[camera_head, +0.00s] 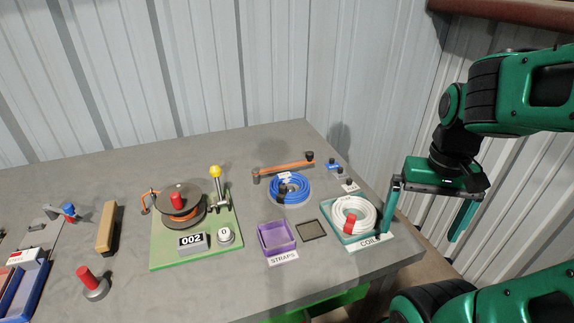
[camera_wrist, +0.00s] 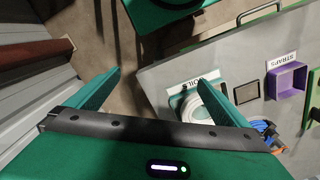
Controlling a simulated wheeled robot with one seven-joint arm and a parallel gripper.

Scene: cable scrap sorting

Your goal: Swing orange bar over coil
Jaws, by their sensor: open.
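The orange bar (camera_head: 284,168) lies behind the blue coil (camera_head: 290,189), with a dark knob at its right end and a pivot at its left end. The bar does not cross the coil's middle. My gripper (camera_head: 425,221) is open and empty, at the table's right end beside the white coil. It is well to the right of the bar. In the wrist view my gripper's fingers (camera_wrist: 158,90) are spread wide with nothing between them.
A winder on a green board (camera_head: 165,258) stands further left. Small knobs (camera_head: 348,188) stand behind the white coil.

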